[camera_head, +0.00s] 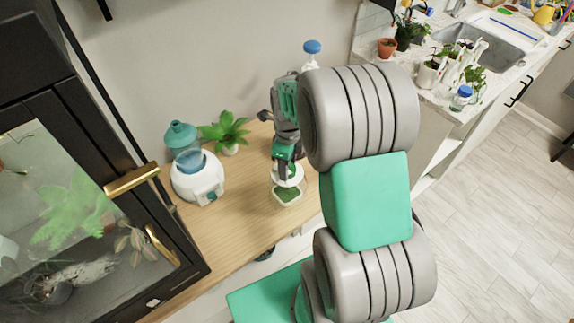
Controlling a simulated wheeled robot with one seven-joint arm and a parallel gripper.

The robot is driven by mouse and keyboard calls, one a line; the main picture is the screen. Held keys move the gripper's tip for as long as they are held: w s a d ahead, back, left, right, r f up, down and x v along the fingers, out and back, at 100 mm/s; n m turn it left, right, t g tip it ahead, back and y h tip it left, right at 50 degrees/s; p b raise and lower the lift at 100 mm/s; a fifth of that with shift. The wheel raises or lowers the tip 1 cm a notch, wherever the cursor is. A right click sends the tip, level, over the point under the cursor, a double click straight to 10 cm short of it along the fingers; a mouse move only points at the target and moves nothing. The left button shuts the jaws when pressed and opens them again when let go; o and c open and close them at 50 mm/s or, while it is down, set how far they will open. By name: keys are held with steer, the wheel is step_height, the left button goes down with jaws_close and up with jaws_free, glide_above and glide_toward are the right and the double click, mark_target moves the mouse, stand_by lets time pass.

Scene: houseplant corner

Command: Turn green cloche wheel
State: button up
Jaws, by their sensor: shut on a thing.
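A small cloche (288,196) with a white upper part and a green base stands on the wooden tabletop, near its front edge. My gripper (287,170) points down over it from above and is shut on the wheel at its top. The fingers cover most of the wheel, so its outline and angle are hard to see. My arm fills the middle and right of the view.
A white humidifier (197,182) with a teal bottle and a green potted plant (224,131) stand left of my gripper. A dark glass cabinet (85,200) stands at the left. A bottle with a blue cap (312,47) shows behind my arm. A sink counter (470,75) is at upper right.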

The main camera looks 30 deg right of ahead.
steer(key=shift+n, duration=0.4)
steer(key=n+b, duration=0.1)
steer(key=n, duration=0.2)
steer(key=shift+w+n, duration=0.15)
steer(key=shift+n, duration=0.25)
steer(key=n+b, duration=0.1)
steer(key=n, duration=0.3)
steer(key=shift+n, duration=0.4)
steer(key=o, duration=1.4)
step_height(320, 180, up, 8)
steer(key=shift+f+b, duration=0.1)
steer(key=shift+b, duration=0.5)
